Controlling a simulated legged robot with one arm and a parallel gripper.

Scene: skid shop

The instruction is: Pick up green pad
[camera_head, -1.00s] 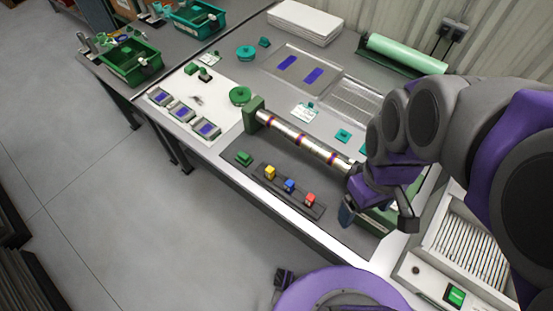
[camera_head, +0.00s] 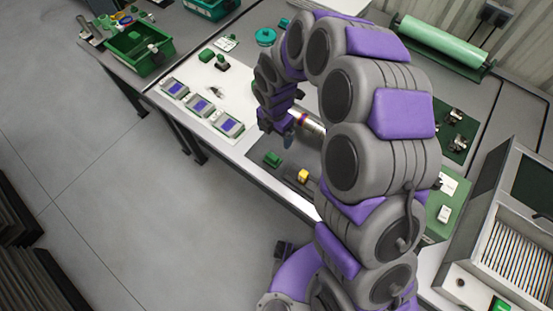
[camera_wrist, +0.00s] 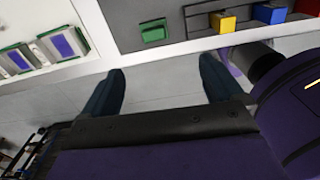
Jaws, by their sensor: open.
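A small green pad (camera_head: 272,159) lies on the dark mat at the front edge of the bench, left of a yellow block (camera_head: 303,175). In the wrist view the green pad (camera_wrist: 154,31) shows at the top, beyond the fingertips and roughly between them. My gripper (camera_wrist: 162,65) is open and empty, with its two dark fingers spread and floor showing between them. In the head view my gripper (camera_head: 284,130) is above the bench, just beyond the green pad. My arm hides the right part of the mat there.
Blue (camera_wrist: 269,12) and red blocks stand right of the yellow one in the wrist view. A metal roller (camera_head: 308,122) is partly hidden behind my arm. Several framed tiles (camera_head: 201,106) lie on the white board to the left. A green bin (camera_head: 138,52) stands at the far left.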

